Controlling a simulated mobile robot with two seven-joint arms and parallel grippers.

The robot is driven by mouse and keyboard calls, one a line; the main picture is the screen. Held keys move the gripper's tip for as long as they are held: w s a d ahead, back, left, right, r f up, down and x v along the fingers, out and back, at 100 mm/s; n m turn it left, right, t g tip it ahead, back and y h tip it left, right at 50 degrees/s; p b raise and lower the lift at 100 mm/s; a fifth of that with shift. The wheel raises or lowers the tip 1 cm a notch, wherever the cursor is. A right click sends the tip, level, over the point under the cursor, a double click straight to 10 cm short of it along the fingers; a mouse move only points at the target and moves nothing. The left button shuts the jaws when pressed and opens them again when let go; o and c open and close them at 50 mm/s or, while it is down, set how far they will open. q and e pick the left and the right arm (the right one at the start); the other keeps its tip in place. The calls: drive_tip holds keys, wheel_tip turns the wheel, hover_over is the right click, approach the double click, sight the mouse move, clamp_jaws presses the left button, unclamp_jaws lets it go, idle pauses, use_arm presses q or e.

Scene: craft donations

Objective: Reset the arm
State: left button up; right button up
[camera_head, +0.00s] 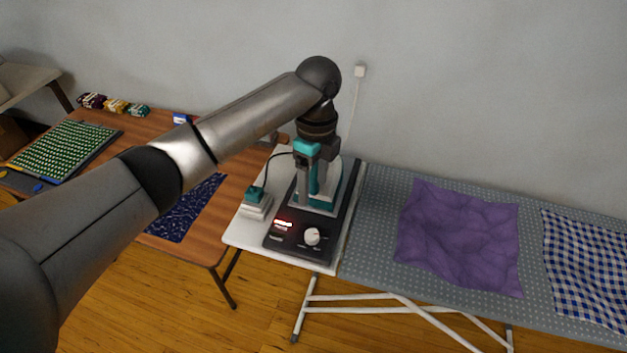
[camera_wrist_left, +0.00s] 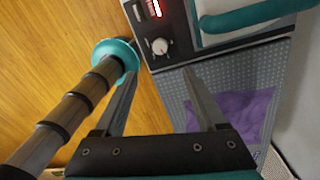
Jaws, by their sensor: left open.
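My left arm comes in from the left in the head view and reaches over the dark press-like machine (camera_head: 284,240). My left gripper (camera_head: 311,190) points down above the machine and partly hides it. In the wrist view, the left gripper (camera_wrist_left: 160,73) has its two fingers apart with nothing between them. The machine's panel with red display and white knob (camera_wrist_left: 160,46) lies beyond the fingertips, and its teal handle (camera_wrist_left: 250,17) is at the upper right. I cannot tell whether the gripper touches the machine. My right gripper is not in view.
The machine stands on the white end of a grey dotted ironing board (camera_head: 377,225). A purple cloth (camera_head: 460,237) and a blue checked cloth (camera_head: 590,270) lie on it. A small teal-topped block (camera_head: 256,202) is beside the machine. A wooden table (camera_head: 205,245) stands left.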

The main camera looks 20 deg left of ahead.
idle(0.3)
use_arm(q)
drive_tip(key=s+d+f+n+t+h, duration=0.25)
drive_tip(key=s+d+f+n, duration=0.55)
drive_tip(key=s, duration=0.4)
drive_tip(key=s+a+n+t+y, duration=0.2)
drive_tip(key=s+a+n, duration=0.9)
drive_tip(key=s+a, duration=0.15)
wheel_tip(320, 180, down, 27)
drive_tip(key=s+d+g+b, duration=0.1)
drive_tip(key=g+b, duration=0.1)
drive_tip(key=b, duration=0.4)
drive_tip(key=s+a+f+b, duration=0.1)
drive_tip(key=s+f+b, duration=0.2)
drive_tip(key=s+f, duration=0.5)
drive_tip(key=s+a+f+b, duration=0.1)
drive_tip(key=s+f+b, duration=0.3)
drive_tip(key=s+f, duration=0.4)
wheel_tip(320, 180, down, 6)
drive_tip(key=shift+s+a+r+g, duration=0.1)
drive_tip(key=shift+s+a+g, duration=0.15)
drive_tip(key=shift+a+g, duration=0.2)
